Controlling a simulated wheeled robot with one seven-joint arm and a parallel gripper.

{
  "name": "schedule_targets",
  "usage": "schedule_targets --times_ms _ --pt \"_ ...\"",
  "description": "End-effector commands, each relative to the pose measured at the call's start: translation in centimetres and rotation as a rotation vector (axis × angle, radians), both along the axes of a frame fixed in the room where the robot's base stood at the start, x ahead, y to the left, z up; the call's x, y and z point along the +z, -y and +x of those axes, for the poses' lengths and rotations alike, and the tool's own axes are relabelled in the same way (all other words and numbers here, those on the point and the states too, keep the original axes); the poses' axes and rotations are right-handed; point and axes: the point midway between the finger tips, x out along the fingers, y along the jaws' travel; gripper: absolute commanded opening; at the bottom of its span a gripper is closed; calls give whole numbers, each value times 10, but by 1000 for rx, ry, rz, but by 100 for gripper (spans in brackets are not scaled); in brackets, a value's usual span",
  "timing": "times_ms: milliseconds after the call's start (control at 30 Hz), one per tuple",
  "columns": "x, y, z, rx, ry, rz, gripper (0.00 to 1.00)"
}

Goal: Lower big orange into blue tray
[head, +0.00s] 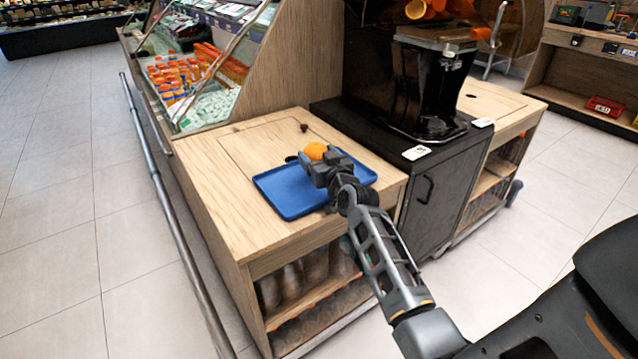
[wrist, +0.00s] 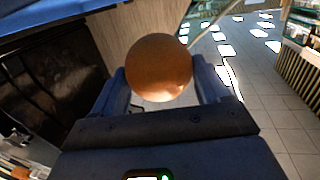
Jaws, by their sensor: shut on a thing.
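The big orange (head: 315,151) is held in my gripper (head: 318,164) over the blue tray (head: 283,192). In the wrist view the orange (wrist: 159,68) sits between the two fingers of my gripper (wrist: 163,85), which are shut on it. The blue tray lies on the light wooden counter. My gripper and wrist hide part of the tray's middle and right side. I cannot tell from the head view how high the orange is above the tray. In the wrist view a blue surface shows along the top left edge.
The wooden counter (head: 230,215) has bare room left of the tray. A black juicer (head: 430,90) stands on a black cabinet (head: 400,150) at the right. A glass-fronted display with bottles (head: 185,75) stands behind left. Small dark objects (head: 304,127) lie behind the tray.

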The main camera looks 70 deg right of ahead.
Motion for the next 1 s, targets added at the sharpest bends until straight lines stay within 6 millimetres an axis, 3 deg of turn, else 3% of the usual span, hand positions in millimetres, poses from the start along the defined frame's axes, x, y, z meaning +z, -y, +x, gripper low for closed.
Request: schedule_targets --times_ms 67,100,333,667,1000 --pt "3 1 3 2 8 -7 39" --pt "3 1 3 2 8 -7 77" --pt "3 1 4 2 7 -7 99" --pt "1 -3 0 3 7 -5 100" --pt "2 -39 -40 2 3 -1 100"
